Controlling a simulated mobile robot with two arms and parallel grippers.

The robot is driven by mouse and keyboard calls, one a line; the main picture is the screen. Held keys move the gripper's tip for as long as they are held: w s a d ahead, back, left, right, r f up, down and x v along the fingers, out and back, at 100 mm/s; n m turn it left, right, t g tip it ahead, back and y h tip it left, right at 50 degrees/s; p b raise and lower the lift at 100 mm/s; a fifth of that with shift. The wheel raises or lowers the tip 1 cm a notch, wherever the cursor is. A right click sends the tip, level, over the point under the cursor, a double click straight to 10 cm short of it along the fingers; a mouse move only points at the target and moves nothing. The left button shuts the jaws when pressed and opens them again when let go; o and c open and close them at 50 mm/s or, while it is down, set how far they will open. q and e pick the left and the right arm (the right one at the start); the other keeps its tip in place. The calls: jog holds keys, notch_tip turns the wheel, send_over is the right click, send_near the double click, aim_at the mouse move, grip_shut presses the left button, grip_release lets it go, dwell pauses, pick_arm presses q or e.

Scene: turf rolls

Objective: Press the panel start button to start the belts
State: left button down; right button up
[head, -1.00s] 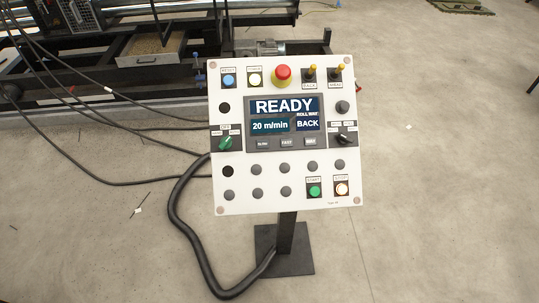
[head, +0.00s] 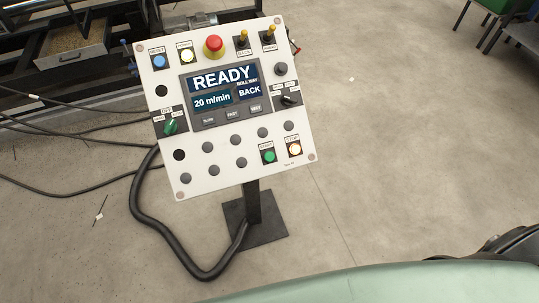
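The control panel (head: 222,177) is a white plate on a dark post, tilted in the head view, left of centre. Its screen (head: 221,92) reads READY, 20 m/min and BACK. The green start button (head: 269,156) sits at the lower right under a START label. The lit stop button (head: 294,149) glows orange-white beside it. A red mushroom button (head: 213,44) sits at the top. Neither gripper shows in the head view, and nothing touches the panel.
The post stands on a dark base plate (head: 262,234), with a thick black hose (head: 144,212) looping to its left. Machinery (head: 70,45) stands at the upper left. A green thing on dark legs (head: 488,20) is at the upper right. A pale green surface (head: 400,284) fills the bottom right. Open concrete floor lies right of the panel.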

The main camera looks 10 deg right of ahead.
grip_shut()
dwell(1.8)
